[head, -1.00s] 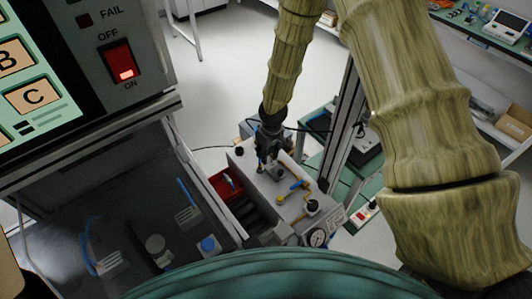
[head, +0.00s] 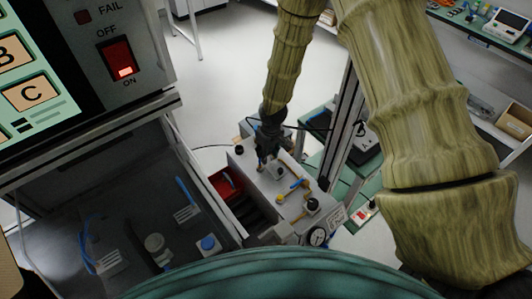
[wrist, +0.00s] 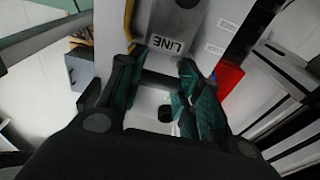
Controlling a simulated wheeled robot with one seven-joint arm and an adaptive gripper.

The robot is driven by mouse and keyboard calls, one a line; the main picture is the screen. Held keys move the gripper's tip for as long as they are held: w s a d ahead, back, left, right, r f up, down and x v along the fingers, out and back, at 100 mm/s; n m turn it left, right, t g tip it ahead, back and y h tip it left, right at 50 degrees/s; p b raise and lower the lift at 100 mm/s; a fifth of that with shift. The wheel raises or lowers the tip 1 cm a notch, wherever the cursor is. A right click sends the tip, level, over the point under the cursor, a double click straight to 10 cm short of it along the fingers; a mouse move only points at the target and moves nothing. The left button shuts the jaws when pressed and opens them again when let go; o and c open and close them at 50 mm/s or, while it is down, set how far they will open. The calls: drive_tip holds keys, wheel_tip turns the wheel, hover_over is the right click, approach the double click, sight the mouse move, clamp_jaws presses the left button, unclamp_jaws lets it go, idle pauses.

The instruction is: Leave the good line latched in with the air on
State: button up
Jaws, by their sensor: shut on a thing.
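My gripper (head: 267,162) is over the far end of a grey bench unit (head: 262,190) in the head view. In the wrist view its green-padded fingers (wrist: 158,80) are shut on a dark fitting (wrist: 160,84), mostly hidden between them. A grey metal block (wrist: 178,22) with a "LINE" label lies just beyond the fingertips. I cannot tell whether the fitting is latched, or which line it is. The unit's top carries a blue lever (head: 297,184) and yellow brass fittings (head: 309,198). A pressure gauge (head: 317,236) is at its near end; its needle is too small to read.
A red tray (head: 226,183) is beside the unit, with a thing in it. A test cabinet (head: 150,75) with a lit red ON/OFF switch (head: 121,60) stands at left. A dark bay (head: 140,205) below holds blue-wired parts. Green-topped benches (head: 318,165) are at right.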

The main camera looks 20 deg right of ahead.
drive_tip(key=shift+f, duration=0.2)
drive_tip(key=o, duration=1.1)
drive_tip(key=shift+c, duration=0.2)
drive_tip(key=shift+r, duration=0.15)
wheel_tip(320, 180, up, 12)
drive_tip(key=s, duration=0.1)
drive_tip(key=shift+s+d, duration=0.15)
drive_tip(key=shift+d, duration=0.1)
